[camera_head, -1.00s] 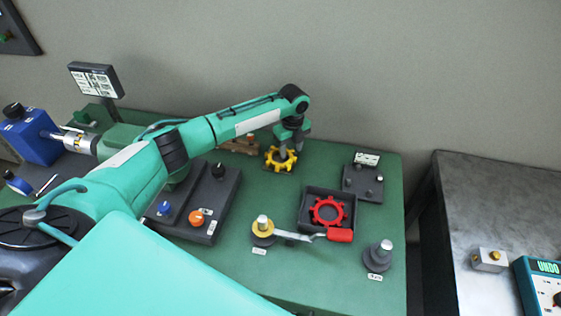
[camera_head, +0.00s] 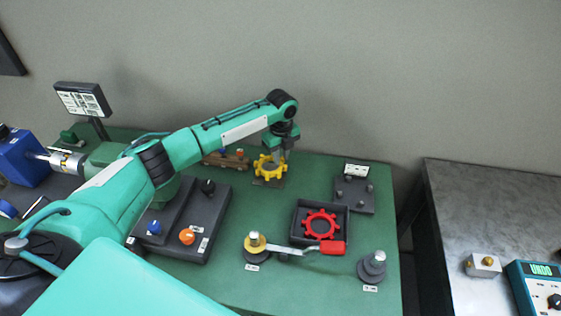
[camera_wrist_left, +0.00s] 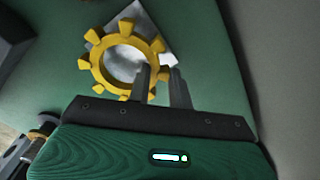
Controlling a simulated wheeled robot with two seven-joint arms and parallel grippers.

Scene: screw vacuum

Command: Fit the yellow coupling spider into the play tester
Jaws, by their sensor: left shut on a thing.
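The yellow coupling spider (camera_head: 269,168) is a toothed ring near the back middle of the green table. My left gripper (camera_head: 283,153) is shut on its rim. In the left wrist view the spider (camera_wrist_left: 97,66) shows with the left gripper's fingers (camera_wrist_left: 162,88) at its lower right edge, one inside the ring and one outside. The spider appears a little above a small flat plate (camera_head: 262,183), which also shows behind it in the wrist view. No fixture is legibly marked as the play tester, so I cannot tell which it is. My right gripper is out of view.
A black tray (camera_head: 298,229) holds a red toothed ring (camera_head: 307,217). A red-handled lever (camera_head: 332,247) lies in front. Right are a dark pegged block (camera_head: 354,195) and a stepped post (camera_head: 371,267). A dark control box (camera_head: 207,217) stands left. Green table is clear between them.

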